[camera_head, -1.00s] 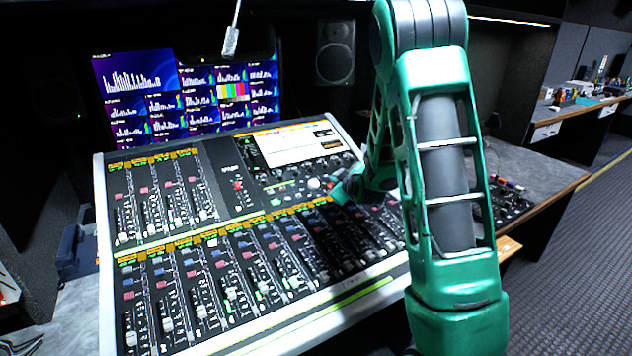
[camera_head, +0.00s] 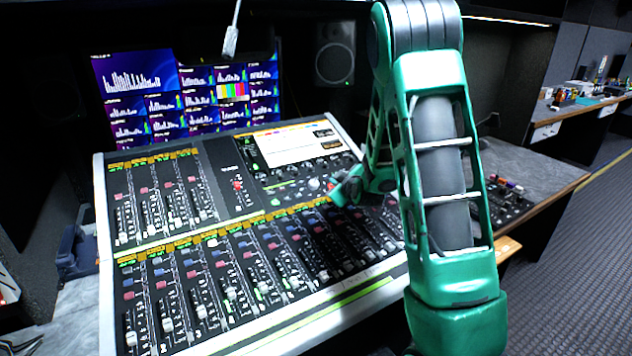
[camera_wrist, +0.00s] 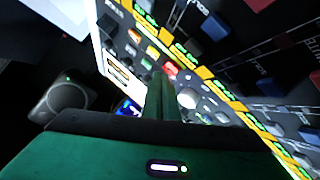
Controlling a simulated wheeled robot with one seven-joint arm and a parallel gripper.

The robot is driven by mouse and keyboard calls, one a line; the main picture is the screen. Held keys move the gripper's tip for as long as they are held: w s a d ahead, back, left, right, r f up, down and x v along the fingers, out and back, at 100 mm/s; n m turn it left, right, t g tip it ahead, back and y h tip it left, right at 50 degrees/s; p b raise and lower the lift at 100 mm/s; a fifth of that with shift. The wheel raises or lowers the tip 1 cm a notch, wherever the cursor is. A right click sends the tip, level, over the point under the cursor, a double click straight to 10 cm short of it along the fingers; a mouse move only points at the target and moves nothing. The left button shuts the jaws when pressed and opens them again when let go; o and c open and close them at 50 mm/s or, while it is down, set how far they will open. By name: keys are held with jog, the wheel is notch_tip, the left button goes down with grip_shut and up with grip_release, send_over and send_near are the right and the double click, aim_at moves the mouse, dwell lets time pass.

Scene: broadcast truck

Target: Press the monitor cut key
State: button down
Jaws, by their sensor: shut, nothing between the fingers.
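The mixing console (camera_head: 228,190) fills the middle of the head view. A small red key (camera_head: 331,185) sits beside a pale round knob (camera_head: 315,184) on its right part. The red key also shows in the wrist view (camera_wrist: 170,68), with the pale knob (camera_wrist: 187,98) near it. I cannot read its label, so I cannot confirm that it is the monitor cut key. My gripper (camera_head: 338,197) is shut and empty, low over the panel close to the red key. Its green fingers (camera_wrist: 157,97) point toward these keys in the wrist view. Whether they touch the panel is unclear.
Faders and colored keys crowd the console around my gripper. A lit screen (camera_head: 292,146) is set in its upper part. A wall of monitors (camera_head: 185,95) and a speaker (camera_head: 334,52) stand behind. A grey desk (camera_head: 530,170) with small controls lies to the right.

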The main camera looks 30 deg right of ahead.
jog(key=shift+w+f, duration=0.2)
jog(key=shift+f, duration=0.2)
dwell(0.4)
jog(key=shift+s+r, duration=0.1)
jog(key=shift+r, duration=0.05)
jog(key=shift+s+r, duration=0.3)
jog(key=shift+r, duration=0.4)
jog(key=r, duration=0.1)
jog(key=s+r, duration=0.1)
jog(key=r, duration=0.1)
jog(key=s+r, duration=0.1)
jog(key=r, duration=0.1)
jog(key=shift+s+r, duration=0.15)
jog(key=shift+r, duration=0.1)
jog(key=shift+s, duration=0.1)
dwell(0.6)
